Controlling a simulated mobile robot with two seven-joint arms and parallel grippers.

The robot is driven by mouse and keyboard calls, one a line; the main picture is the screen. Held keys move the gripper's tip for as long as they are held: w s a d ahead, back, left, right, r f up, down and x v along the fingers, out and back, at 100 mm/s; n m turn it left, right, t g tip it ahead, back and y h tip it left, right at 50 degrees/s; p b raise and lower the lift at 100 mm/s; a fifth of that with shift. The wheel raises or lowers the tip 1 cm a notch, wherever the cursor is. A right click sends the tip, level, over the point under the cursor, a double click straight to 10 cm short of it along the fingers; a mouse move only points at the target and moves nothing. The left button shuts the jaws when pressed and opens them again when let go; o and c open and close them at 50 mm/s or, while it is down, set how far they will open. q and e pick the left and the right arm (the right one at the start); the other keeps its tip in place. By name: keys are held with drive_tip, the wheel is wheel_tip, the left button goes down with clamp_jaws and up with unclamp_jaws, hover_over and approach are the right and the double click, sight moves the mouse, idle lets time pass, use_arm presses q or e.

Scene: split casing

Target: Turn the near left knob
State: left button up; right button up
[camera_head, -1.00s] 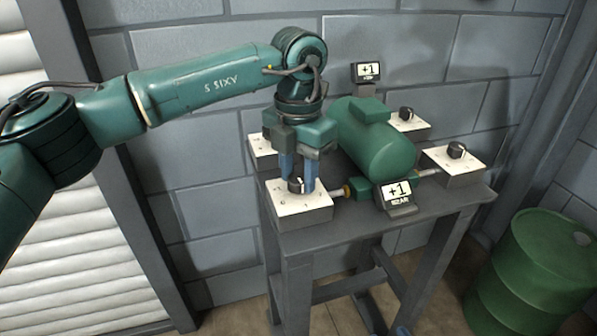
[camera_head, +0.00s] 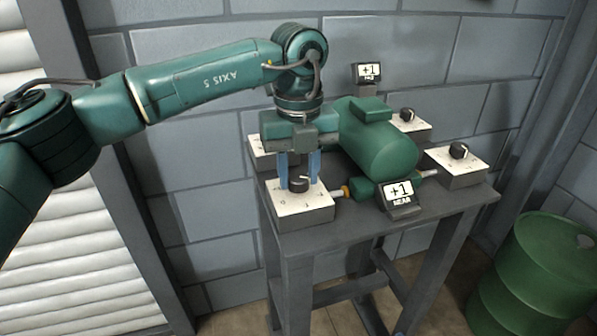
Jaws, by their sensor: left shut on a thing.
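The near left knob (camera_head: 298,184) is a small black dial on a white-topped box (camera_head: 300,208) at the table's near left corner. My left gripper (camera_head: 299,182) points straight down over it, its blue fingers shut on the knob from both sides. A small sign marked "+1 NEAR" (camera_head: 398,196) stands at the near edge of the table. The green casing (camera_head: 378,140) lies in the middle, between the knob boxes. My right gripper is not in view.
Other knob boxes stand at the near right (camera_head: 456,164), far right (camera_head: 408,121) and far left (camera_head: 260,146), the last partly hidden by my gripper. A far sign (camera_head: 367,75) reads "+1". A green barrel (camera_head: 543,275) stands right of the table (camera_head: 340,228).

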use_arm(q)
drive_tip(key=n, duration=0.3)
drive_tip(key=n+b, duration=0.1)
drive_tip(key=n, duration=0.2)
drive_tip(key=n+b, duration=0.1)
drive_tip(key=n, duration=0.2)
drive_tip(key=shift+n, duration=1.3)
drive_tip(key=shift+b, duration=0.3)
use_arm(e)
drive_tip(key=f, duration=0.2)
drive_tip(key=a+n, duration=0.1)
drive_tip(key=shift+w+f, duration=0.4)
use_arm(q)
drive_tip(key=shift+n, duration=0.3)
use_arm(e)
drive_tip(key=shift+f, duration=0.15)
use_arm(q)
drive_tip(key=o, duration=1)
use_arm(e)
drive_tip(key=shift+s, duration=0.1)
